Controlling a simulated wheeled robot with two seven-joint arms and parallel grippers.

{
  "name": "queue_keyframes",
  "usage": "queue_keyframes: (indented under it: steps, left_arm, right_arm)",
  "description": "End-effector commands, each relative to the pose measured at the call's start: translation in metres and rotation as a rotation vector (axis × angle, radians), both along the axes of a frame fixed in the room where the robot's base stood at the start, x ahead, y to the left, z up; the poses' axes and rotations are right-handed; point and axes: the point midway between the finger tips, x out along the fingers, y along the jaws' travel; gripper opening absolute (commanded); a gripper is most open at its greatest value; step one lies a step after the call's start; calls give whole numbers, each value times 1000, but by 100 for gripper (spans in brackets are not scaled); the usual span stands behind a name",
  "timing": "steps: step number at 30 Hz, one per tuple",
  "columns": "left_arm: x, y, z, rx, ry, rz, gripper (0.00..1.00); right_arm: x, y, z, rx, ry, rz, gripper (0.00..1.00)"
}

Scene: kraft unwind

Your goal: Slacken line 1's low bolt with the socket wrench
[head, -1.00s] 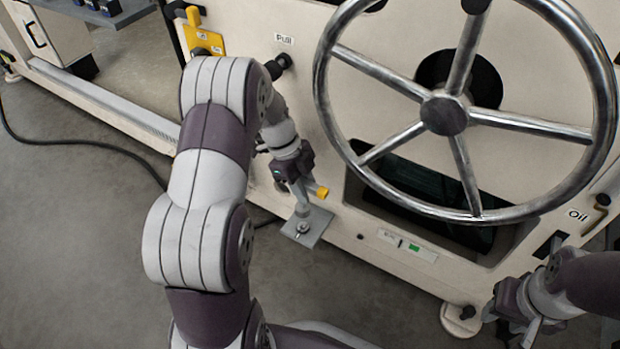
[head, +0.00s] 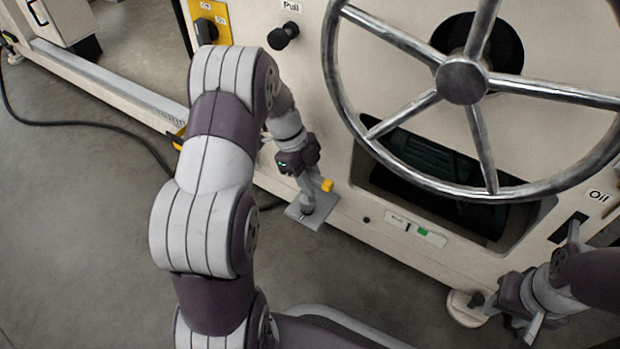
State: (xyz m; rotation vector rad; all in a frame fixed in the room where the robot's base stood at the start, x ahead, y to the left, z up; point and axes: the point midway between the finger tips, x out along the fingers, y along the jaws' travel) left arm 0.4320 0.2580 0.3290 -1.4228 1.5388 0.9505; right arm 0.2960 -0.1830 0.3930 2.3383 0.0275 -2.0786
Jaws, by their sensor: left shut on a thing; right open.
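My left gripper (head: 312,182) is shut on the socket wrench (head: 327,185), whose yellow end sticks out to the right of the fingers. The wrench points down at a small grey plate (head: 325,208) low on the machine's front. Its lower end is over the plate where the bolt was seen before; the bolt is now hidden. I cannot tell whether the socket is seated on it. My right gripper (head: 512,322) is open at the lower right, apart from the bolt, and partly hard to make out.
A large metal handwheel (head: 462,82) stands out from the cream machine front. A black pull knob (head: 283,36) is above my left gripper, and a yellow switch panel (head: 208,14) is at the upper left. A black cable (head: 75,123) lies on the floor at left.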

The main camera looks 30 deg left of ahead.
Motion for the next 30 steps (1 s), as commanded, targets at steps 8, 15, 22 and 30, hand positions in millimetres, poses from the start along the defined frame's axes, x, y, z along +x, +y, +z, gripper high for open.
queue_keyframes:
  steps: [8, 15, 22, 30]
  left_arm:
    - [0, 0, 1, 0, -1, 0, 0]
    - [0, 0, -2, 0, -1, 0, 0]
    - [0, 0, -2, 0, -1, 0, 0]
    - [0, 0, -5, 0, -1, 0, 0]
  right_arm:
    - [0, 0, 1, 0, 0, 0, 43]
    - [0, 0, 1, 0, 0, 0, 43]
    - [0, 0, 1, 0, 0, 0, 43]
    - [0, 0, 0, 0, 0, 0, 43]
